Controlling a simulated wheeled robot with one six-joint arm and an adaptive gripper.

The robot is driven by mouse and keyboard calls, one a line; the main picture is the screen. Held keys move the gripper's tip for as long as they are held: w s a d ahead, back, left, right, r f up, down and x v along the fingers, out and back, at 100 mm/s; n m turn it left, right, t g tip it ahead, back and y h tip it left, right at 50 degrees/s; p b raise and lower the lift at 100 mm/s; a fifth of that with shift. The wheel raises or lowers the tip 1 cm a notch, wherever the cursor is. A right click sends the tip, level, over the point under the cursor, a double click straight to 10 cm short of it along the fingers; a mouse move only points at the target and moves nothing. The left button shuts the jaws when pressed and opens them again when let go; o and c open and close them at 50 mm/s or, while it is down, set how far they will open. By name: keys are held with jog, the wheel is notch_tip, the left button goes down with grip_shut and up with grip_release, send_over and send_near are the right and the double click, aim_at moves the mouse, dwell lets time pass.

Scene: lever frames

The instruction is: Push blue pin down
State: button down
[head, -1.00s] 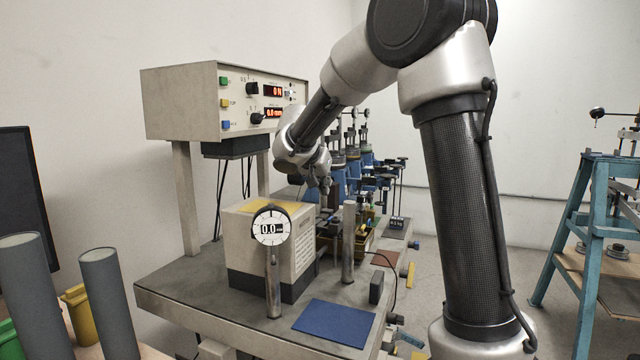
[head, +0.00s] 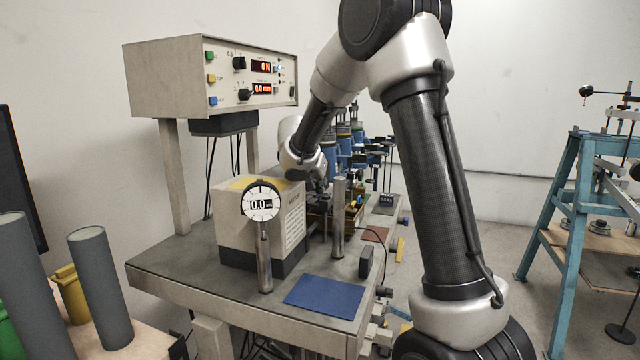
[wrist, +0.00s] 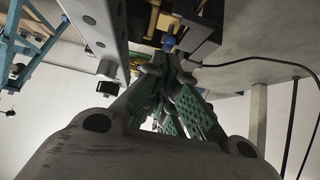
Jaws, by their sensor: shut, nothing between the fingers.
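A small blue knob, apparently the blue pin (wrist: 169,43), shows in the wrist view just past my fingertips, below a dark block with brass parts. My gripper (wrist: 167,66) has its green-padded fingers shut with nothing between them. Its tips are close to the blue knob; whether they touch it I cannot tell. In the head view my gripper (head: 320,184) is small and dark beside the beige box, and I cannot make out the blue pin there.
The beige box (head: 232,222) with a dial gauge (head: 262,203) stands on the grey bench (head: 190,275). A metal post (head: 338,215) rises near the gripper. A control panel (head: 170,75) stands above. A blue mat (head: 325,297) lies at the front. A cable (wrist: 255,59) runs nearby.

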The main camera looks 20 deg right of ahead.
aim_at(320, 196)
notch_tip(320, 196, down, 2)
jog(key=shift+f, duration=0.15)
jog(key=shift+s+f, duration=0.25)
jog(key=shift+f, duration=0.1)
jog(key=shift+w+r, duration=0.1)
jog(key=shift+r, duration=0.2)
jog(key=r, duration=0.5)
jog(key=shift+a+r, duration=0.2)
jog(key=shift+a, duration=0.1)
jog(key=v, duration=0.9)
jog(key=shift+r, duration=0.15)
